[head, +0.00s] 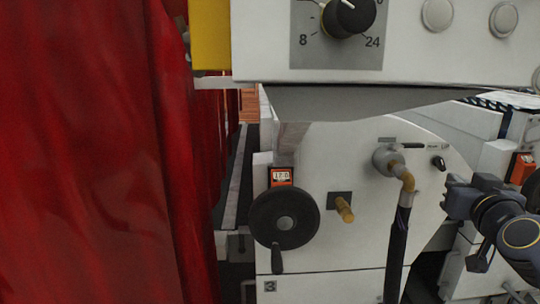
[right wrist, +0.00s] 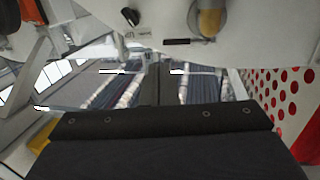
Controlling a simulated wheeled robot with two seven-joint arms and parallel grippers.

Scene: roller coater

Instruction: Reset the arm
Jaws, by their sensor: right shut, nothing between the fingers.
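My right arm comes in at the right edge of the head view, and its dark blue-grey gripper (head: 458,198) is beside the right part of the white machine panel (head: 345,240). The gripper is shut with nothing in it, and it appears apart from the panel. In the right wrist view the dark gripper body (right wrist: 160,145) fills the bottom. My left arm and gripper are not in view.
The panel carries a black handwheel (head: 284,217) with a red counter (head: 281,175), a brass fitting (head: 343,208) and a hose (head: 396,250). A dial (head: 348,16) sits on the upper box. A red curtain (head: 90,150) fills the left. Red-dotted white surface (right wrist: 285,95) shows in the wrist view.

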